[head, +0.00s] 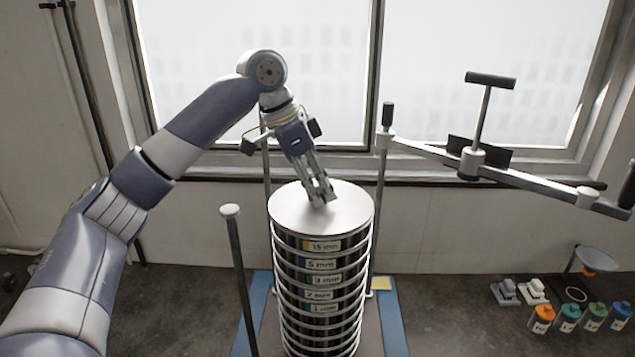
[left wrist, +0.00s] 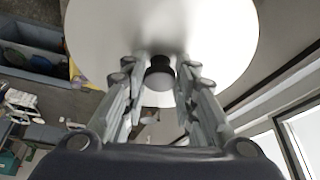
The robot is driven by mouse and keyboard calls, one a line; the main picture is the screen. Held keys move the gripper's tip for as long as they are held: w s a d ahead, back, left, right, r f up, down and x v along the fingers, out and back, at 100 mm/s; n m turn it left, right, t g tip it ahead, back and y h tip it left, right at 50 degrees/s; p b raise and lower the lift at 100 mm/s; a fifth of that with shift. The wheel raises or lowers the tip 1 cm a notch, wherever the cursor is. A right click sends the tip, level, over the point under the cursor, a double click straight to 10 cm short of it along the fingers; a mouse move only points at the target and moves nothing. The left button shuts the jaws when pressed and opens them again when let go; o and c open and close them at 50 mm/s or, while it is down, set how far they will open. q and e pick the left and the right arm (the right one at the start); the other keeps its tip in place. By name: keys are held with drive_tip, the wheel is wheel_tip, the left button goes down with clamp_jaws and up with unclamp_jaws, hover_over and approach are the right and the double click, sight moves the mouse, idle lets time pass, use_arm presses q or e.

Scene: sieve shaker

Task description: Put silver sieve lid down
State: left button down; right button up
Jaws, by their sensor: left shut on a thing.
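The silver sieve lid (head: 345,215) is a round, pale metal disc at the top of the sieve stack (head: 318,285). The stack's sieves carry labels such as 15 mm, 5 mm and 2 mm. My left gripper (head: 321,201) reaches down from the upper left and is shut on the lid's knob. In the left wrist view the dark knob (left wrist: 160,76) sits between the fingers, with the lid (left wrist: 215,35) beyond it. Whether the lid touches the top sieve all round is hard to tell. My right gripper is not in view.
The stack stands on a blue-edged shaker base (head: 262,305) with upright rods (head: 240,275) around it. A clamp bar with a T-handle (head: 490,80) is swung out to the right. Several coloured bottles (head: 568,318) and a scale-like dish (head: 597,259) are at the far right.

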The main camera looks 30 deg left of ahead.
use_arm(q)
drive_tip(key=shift+d, duration=0.2)
drive_tip(key=c, duration=1.4)
unclamp_jaws()
drive_tip(key=shift+f, duration=0.1)
drive_tip(key=shift+c, duration=0.2)
drive_tip(key=shift+o, duration=0.8)
drive_tip(key=shift+a, duration=0.1)
